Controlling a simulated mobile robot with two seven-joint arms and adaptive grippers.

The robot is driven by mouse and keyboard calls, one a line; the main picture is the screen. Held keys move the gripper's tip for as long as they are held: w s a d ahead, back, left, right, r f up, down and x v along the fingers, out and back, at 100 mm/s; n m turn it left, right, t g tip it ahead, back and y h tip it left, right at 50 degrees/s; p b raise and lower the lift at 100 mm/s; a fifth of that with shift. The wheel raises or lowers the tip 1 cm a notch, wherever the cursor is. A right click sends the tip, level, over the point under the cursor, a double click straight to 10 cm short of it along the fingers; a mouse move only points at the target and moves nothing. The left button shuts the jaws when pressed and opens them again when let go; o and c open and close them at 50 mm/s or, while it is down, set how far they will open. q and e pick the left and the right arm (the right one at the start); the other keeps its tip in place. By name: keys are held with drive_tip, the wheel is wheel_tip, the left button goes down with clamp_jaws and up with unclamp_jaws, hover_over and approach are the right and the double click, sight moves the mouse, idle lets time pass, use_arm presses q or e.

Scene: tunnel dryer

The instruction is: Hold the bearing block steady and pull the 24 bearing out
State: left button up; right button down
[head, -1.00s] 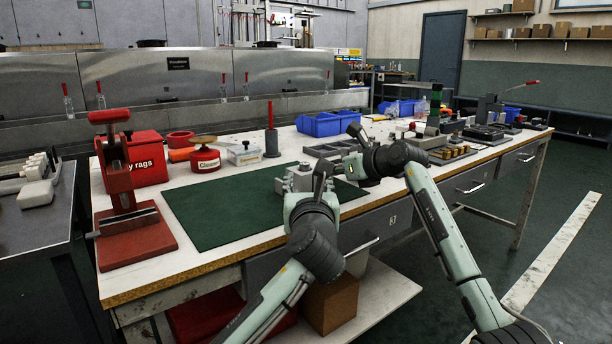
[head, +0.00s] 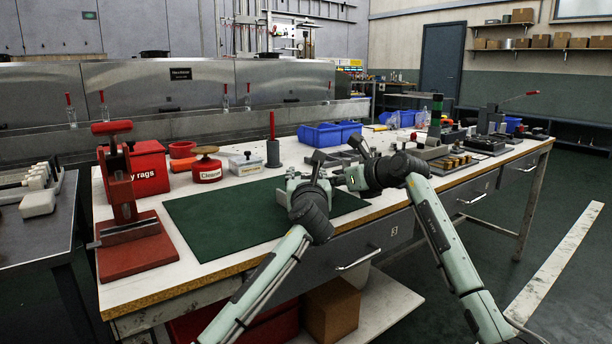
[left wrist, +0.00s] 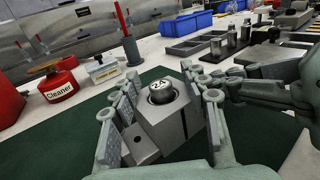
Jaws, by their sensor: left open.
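The grey bearing block (left wrist: 168,122) stands on the green mat (head: 215,222). The round bearing (left wrist: 161,92) with a white "24" label sits in its top. My left gripper (left wrist: 160,97) is open, with one textured finger on each side of the block; I cannot tell whether they touch it. In the head view my left gripper (head: 308,180) mostly hides the block. My right gripper (head: 343,178) comes in from the right, close beside the block. In the left wrist view its fingertips overlap my left finger, so its opening is unclear.
A red press (head: 126,210), a rags bin (head: 148,170) and a Cleaner tin (head: 206,168) stand to the left. A dark cylinder with a red handle (head: 272,150) stands behind the mat. Blue bins (head: 322,135) are at the back. The mat's left part is clear.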

sight(306, 174)
use_arm(q)
clamp_jaws()
idle(0.4)
drive_tip(key=shift+r, duration=0.8)
idle(0.9)
drive_tip(key=shift+r, duration=0.55)
drive_tip(key=shift+r, duration=2.45)
use_arm(e)
drive_tip(key=c, duration=1.6)
unclamp_jaws()
